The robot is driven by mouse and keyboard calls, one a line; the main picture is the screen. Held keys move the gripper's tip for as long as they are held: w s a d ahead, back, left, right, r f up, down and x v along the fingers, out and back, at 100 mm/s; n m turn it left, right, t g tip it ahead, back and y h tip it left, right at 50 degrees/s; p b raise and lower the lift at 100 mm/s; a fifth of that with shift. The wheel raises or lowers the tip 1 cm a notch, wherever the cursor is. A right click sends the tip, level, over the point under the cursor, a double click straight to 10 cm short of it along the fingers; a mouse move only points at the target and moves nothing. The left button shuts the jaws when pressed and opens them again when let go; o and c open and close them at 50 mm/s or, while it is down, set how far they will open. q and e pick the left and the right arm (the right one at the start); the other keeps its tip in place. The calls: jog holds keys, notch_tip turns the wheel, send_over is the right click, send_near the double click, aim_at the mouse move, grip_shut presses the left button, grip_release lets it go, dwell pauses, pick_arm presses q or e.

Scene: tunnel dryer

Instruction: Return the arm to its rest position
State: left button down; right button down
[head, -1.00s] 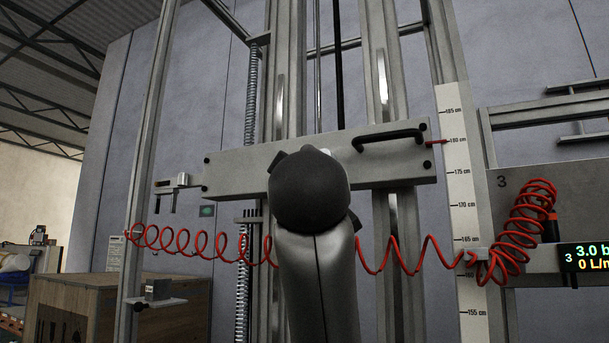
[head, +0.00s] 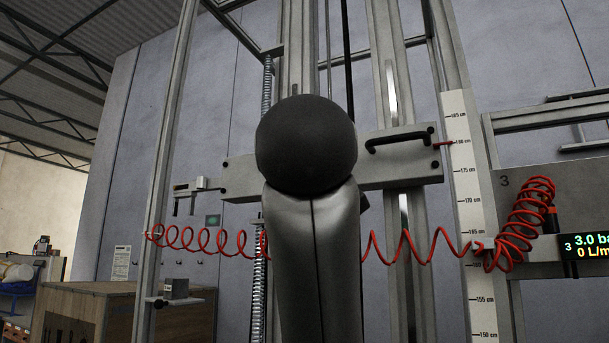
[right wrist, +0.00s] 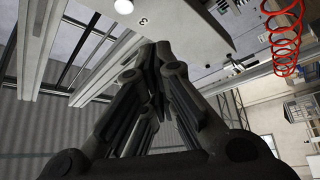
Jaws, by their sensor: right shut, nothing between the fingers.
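In the head view one of my arms (head: 310,240) rises up the middle, ending in a round black joint (head: 305,145). It hides part of the grey crossbar (head: 405,165) behind it. No gripper shows in the head view. In the right wrist view my right gripper (right wrist: 155,75) is shut, with its dark fingers drawn together and nothing between them. My left gripper is in neither view.
The crossbar with a black handle (head: 400,138) sits on upright rails. A red coiled hose (head: 410,245) runs across behind my arm. A height scale (head: 470,210) and a digital display (head: 588,247) stand right. A wooden crate (head: 90,310) is at lower left.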

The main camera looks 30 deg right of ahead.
pick_arm(q)
jog(key=shift+s+a, duration=0.15)
jog(key=shift+a, duration=0.8)
